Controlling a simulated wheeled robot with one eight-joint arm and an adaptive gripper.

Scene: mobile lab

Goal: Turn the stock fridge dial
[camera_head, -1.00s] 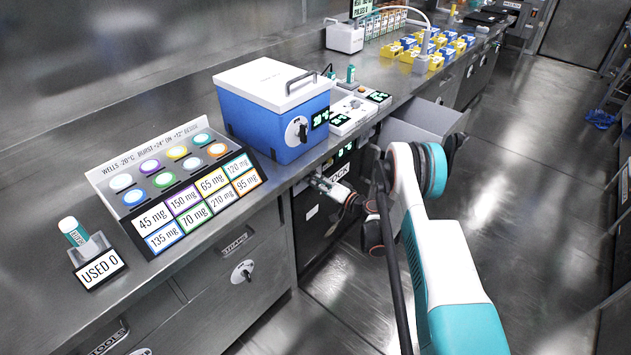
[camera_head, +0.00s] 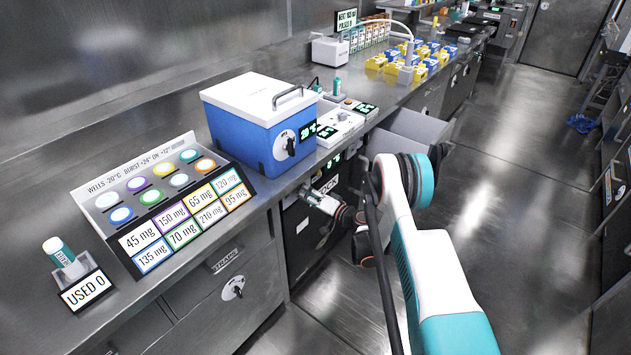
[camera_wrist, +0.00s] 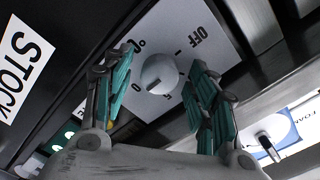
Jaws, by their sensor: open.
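The stock fridge (camera_head: 297,226) is the dark front under the counter, with a white STOCK label (camera_wrist: 20,67) at the left of the wrist view. Its dial (camera_wrist: 160,74) is a round grey knob on a white plate, with OFF and several numbers printed around it. My gripper (camera_wrist: 162,60) is open, with one teal finger on each side of the dial. I cannot tell whether either finger touches it. In the head view my gripper (camera_head: 312,197) is at the fridge front, and the dial is hidden there.
An open drawer (camera_head: 418,127) sticks out beyond my arm. A blue cooler box (camera_head: 245,135) with its own black dial stands on the counter above. A drawer knob (camera_head: 233,288) is at the lower left.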

